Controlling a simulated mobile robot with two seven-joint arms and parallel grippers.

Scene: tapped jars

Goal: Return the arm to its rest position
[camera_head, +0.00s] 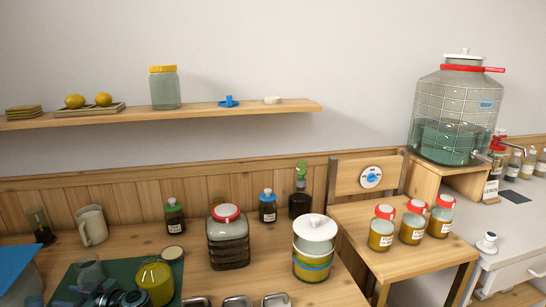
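My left gripper (118,297) shows as dark grey and bluish parts at the bottom edge, at lower left. It is partly cut off by the frame, over or near the green mat (170,258). A yellow-green glass (155,282) stands just right of it; I cannot tell whether they touch. The fingers are too small and unclear to tell open from shut. My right gripper is out of view.
A clear glass (88,268) is close behind the gripper. A shelf (215,110) runs above. A large tapped jar (455,110) stands at right, beyond three small jars (411,228).

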